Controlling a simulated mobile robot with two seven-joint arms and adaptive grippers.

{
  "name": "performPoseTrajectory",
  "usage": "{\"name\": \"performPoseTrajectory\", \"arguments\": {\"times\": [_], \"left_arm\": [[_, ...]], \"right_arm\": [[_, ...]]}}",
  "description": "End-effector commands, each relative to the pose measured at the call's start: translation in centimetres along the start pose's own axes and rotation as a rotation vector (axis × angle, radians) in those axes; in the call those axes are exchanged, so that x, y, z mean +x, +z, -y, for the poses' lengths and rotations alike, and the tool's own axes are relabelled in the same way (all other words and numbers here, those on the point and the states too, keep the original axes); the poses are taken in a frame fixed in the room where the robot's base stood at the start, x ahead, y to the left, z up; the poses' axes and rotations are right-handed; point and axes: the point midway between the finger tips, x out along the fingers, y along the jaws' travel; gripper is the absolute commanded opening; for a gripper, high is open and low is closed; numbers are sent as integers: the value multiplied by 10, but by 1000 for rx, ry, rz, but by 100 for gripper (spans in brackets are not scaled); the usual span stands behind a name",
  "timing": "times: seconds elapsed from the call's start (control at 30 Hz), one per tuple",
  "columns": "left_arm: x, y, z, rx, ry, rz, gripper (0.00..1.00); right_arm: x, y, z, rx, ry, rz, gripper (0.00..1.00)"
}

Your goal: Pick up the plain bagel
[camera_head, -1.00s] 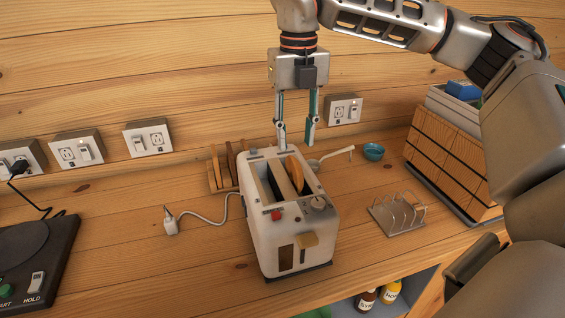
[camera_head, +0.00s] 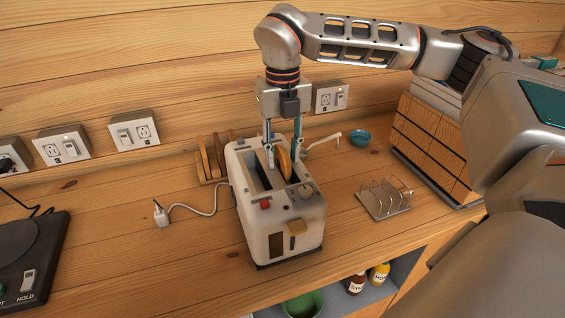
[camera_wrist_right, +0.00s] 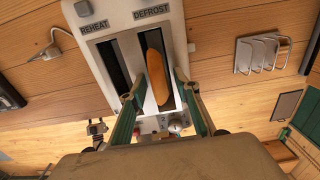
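The plain bagel (camera_head: 285,165) is a golden-brown piece standing on edge in the right slot of the white toaster (camera_head: 263,225), its top sticking out. In the right wrist view the bagel (camera_wrist_right: 155,66) stands upright in the slot under the "DEFROST" label. My right gripper (camera_head: 283,158) points straight down over the toaster. Its fingers are open, one on each side of the bagel, and a gap shows between the fingers and the bagel in the wrist view. The toaster's left slot looks empty. My left gripper is not in view.
A wooden rack (camera_head: 213,160) with slices stands behind the toaster. A metal toast rack (camera_head: 385,200), a blue bowl (camera_head: 361,138) and a wooden bread box (camera_head: 430,135) are to the right. A plug with its cord (camera_head: 162,215) lies at left. Outlets line the wall.

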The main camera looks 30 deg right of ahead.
Motion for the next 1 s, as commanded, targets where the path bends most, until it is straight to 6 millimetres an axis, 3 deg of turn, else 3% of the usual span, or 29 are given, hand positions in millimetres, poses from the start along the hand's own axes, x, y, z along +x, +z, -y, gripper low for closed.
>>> {"name": "performPoseTrajectory", "arguments": {"times": [0.03,0.1,0.63,0.83,1.0], "left_arm": [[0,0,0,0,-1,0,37],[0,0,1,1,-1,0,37],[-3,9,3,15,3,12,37],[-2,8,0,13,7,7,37],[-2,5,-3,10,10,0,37]], "right_arm": [[0,0,0,0,0,0,17],[0,0,0,0,0,0,0],[-9,1,0,0,0,2,1],[-35,1,-1,0,1,5,1],[-71,1,-1,1,1,5,1]]}}
